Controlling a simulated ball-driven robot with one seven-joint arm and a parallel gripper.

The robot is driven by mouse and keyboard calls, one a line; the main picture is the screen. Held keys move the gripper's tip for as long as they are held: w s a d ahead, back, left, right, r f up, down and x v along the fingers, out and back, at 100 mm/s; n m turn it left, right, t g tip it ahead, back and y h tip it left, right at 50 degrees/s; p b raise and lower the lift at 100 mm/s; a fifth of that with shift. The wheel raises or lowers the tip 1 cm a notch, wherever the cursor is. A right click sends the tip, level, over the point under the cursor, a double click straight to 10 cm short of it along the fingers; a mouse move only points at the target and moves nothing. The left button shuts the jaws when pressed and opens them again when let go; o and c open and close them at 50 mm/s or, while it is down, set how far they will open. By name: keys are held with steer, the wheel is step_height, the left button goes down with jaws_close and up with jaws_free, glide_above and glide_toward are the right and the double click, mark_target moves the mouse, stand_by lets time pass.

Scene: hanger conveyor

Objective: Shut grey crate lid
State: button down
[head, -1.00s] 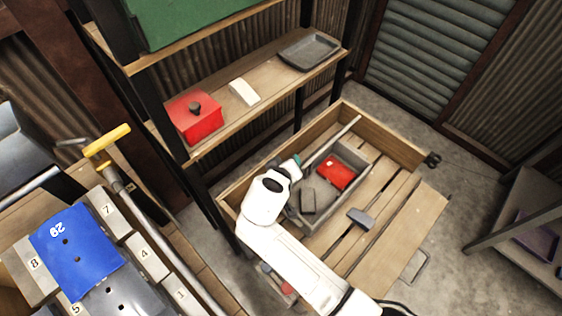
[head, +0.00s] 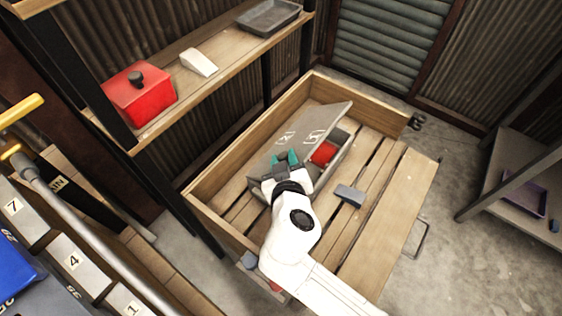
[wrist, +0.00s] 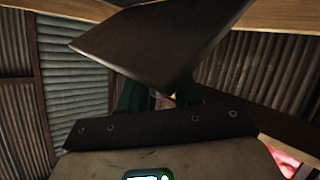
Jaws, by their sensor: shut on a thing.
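The grey crate (head: 338,168) stands inside a large wooden box. Its grey lid (head: 312,124) is tilted partly over the crate, with pale markings on its face, and the right side of the opening shows. A red object (head: 323,152) lies inside the crate. My gripper (head: 287,158), with teal fingers, is shut on the lid near its front edge. In the wrist view the lid is a dark slab (wrist: 150,45) between the fingers (wrist: 158,92). The crate's left part is hidden by the lid and my arm.
The wooden box (head: 382,105) surrounds the crate with raised walls. A grey block (head: 349,194) lies on its slats right of the crate. A shelf with a red box (head: 139,97) and a grey tray (head: 268,17) stands at the left.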

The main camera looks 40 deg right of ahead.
steer(key=shift+d+f, duration=0.1)
stand_by(0.4)
steer(key=c, duration=0.8)
jaws_free()
steer(key=shift+s, duration=0.1)
steer(key=v, duration=1)
steer(key=shift+s+a+r, duration=0.2)
steer(key=shift+s, duration=0.1)
